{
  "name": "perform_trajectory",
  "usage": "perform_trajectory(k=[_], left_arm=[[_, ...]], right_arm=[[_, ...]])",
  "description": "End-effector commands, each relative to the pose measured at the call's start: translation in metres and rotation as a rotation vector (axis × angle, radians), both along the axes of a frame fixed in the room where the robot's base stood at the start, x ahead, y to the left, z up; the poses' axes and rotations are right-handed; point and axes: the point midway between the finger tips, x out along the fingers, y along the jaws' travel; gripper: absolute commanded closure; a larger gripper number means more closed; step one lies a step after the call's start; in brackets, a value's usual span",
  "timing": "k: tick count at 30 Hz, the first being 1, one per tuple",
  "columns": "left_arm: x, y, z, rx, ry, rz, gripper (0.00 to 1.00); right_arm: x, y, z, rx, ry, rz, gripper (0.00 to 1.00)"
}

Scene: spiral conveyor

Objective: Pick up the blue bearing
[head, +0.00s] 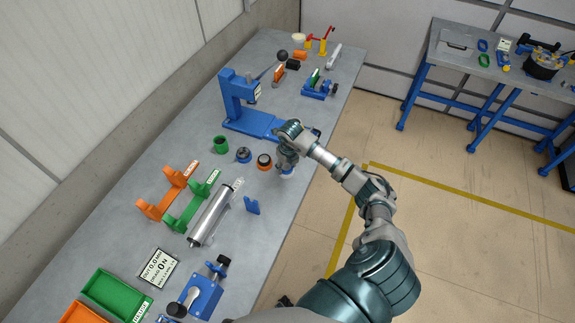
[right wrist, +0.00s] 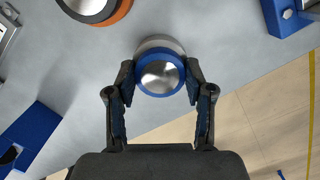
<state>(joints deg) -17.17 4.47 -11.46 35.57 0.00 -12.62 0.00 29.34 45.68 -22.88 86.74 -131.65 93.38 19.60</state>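The blue bearing (right wrist: 160,76) shows in the right wrist view as a blue ring around a shiny metal centre, with a grey round part behind it. My right gripper (right wrist: 160,72) has one fingertip on each side of it, right at its edges. I cannot tell whether the fingertips press on it or stand just clear, nor whether it rests on the bench. In the head view my right gripper (head: 287,170) is low over the bench near its right edge, and the hand largely hides the bearing. My left gripper is not in view.
An orange-ringed bearing (head: 264,161) sits close to the left of my right gripper, also visible in the wrist view (right wrist: 97,9). A blue press stand (head: 238,100) stands behind. A small blue bracket (head: 252,205) and a metal roller (head: 214,213) lie nearer on the grey bench.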

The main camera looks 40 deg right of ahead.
Motion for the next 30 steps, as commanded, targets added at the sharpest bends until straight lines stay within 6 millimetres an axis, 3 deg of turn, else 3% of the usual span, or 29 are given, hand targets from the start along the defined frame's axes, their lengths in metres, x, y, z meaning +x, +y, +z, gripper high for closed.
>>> perform_trajectory(k=[2,3,7,30], left_arm=[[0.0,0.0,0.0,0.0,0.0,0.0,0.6],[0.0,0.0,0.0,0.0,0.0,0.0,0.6],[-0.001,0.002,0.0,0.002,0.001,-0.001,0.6],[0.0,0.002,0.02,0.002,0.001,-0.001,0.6]], right_arm=[[0.0,0.0,0.0,0.002,0.0,0.001,0.82],[0.0,0.0,-0.001,0.003,0.0,0.001,0.58],[0.0,-0.002,-0.001,0.005,-0.001,0.002,0.89],[0.0,-0.002,0.027,0.003,-0.001,-0.001,0.9]])
